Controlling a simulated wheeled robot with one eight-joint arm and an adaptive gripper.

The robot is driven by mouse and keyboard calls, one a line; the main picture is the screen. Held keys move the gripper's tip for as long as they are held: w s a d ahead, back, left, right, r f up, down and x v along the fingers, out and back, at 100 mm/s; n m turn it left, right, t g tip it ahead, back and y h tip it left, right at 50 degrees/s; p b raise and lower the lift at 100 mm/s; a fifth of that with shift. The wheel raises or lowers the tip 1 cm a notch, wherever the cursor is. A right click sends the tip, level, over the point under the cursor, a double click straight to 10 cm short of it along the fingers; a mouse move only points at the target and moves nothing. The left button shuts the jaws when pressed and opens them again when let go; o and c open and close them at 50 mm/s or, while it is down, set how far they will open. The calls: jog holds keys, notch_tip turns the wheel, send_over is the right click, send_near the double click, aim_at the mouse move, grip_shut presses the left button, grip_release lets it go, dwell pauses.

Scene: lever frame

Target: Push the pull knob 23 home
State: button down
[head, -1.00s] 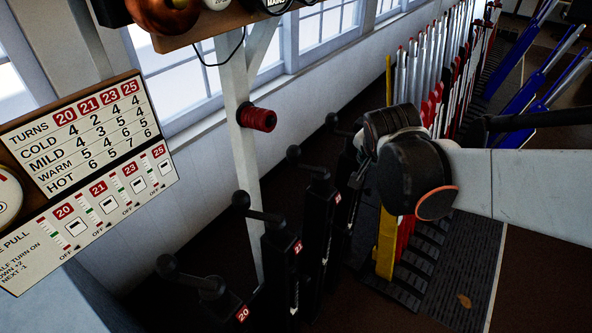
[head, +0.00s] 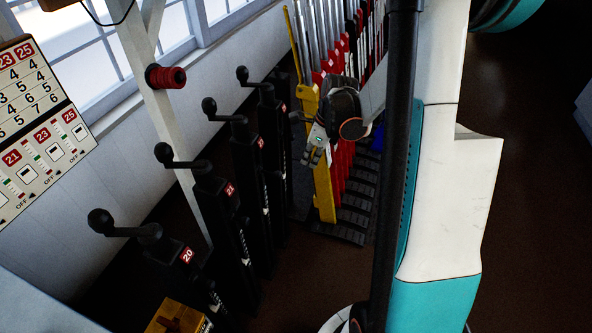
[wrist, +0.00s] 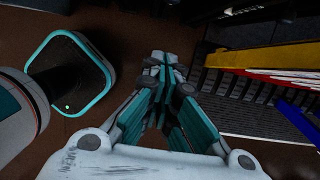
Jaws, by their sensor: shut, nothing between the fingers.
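Several black crank posts stand in a row in the head view. The nearest is post 20 (head: 187,256), then post 21 (head: 229,190). The third post (head: 260,143) and fourth post (head: 283,107) have red labels too small to read. I cannot make out pull knob 23 on any of them. A red panel label 23 (head: 41,135) shows at the left. My gripper (head: 310,158) is right of the fourth post, in front of the yellow lever in the picture, and looks empty. In the wrist view my gripper (wrist: 166,62) is shut, with bare floor beyond its tips.
The yellow lever (head: 321,165) stands beside a bank of red levers (head: 349,157); the yellow lever also shows in the wrist view (wrist: 265,56). A red ribbed knob (head: 166,77) sits on a white post. A yellow box (head: 176,317) is at the bottom. Brown floor is open on the right.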

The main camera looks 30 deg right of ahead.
aim_at(281, 175)
jog(key=w+a+f+b, duration=0.4)
jog(key=w+f+b, duration=0.1)
jog(key=f, duration=0.4)
jog(key=shift+f, duration=0.1)
jog(key=shift+w+a, duration=0.45)
jog(key=shift+w, duration=0.2)
jog(key=shift+w+a, duration=0.45)
jog(key=shift+w, duration=0.15)
jog(key=shift+d, duration=0.1)
